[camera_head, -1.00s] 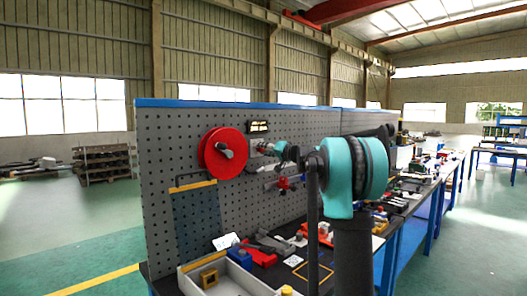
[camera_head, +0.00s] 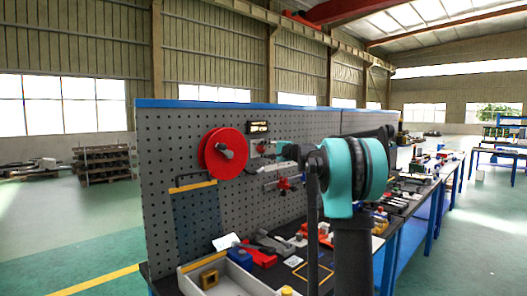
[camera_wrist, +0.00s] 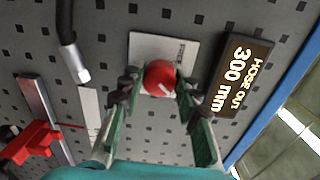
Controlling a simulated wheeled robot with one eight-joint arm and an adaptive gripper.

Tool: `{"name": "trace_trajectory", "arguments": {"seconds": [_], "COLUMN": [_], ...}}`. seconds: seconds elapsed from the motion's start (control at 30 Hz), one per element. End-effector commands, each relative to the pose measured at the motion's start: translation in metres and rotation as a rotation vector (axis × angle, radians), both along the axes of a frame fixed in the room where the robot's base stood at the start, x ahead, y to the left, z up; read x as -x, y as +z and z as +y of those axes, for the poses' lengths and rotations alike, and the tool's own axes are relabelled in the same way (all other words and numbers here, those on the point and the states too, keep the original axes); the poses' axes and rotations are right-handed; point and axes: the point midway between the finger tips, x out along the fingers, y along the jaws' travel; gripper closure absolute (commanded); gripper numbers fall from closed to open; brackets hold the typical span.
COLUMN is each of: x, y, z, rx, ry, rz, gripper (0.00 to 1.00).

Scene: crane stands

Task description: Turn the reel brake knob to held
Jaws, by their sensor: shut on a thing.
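The red round brake knob (camera_wrist: 160,75) sits on a pale plate (camera_wrist: 148,45) on the pegboard, with a small light mark on its face. In the wrist view the plate's printed word, partly hidden, looks like "FREE". My gripper (camera_wrist: 158,84) is shut on the knob, with one green finger at each side. In the head view my gripper (camera_head: 260,148) is at the pegboard just right of the red hose reel (camera_head: 214,150); the knob cannot be made out there. The knob's exact setting is not clear.
A display (camera_wrist: 240,80) reading "HOSE OUT 300 mm" is beside the plate. Below, the bench holds a white tray (camera_head: 228,283) and loose parts.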

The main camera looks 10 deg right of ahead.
Motion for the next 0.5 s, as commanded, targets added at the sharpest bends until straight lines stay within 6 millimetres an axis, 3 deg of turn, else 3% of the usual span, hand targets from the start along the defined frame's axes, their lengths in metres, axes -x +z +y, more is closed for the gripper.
{"name": "trace_trajectory", "arguments": {"seconds": [0.5], "x": [0.0], "y": [-0.0006], "z": [-0.0009], "rx": [-0.082], "ry": [-0.001], "rz": [0.062], "gripper": [0.97]}}
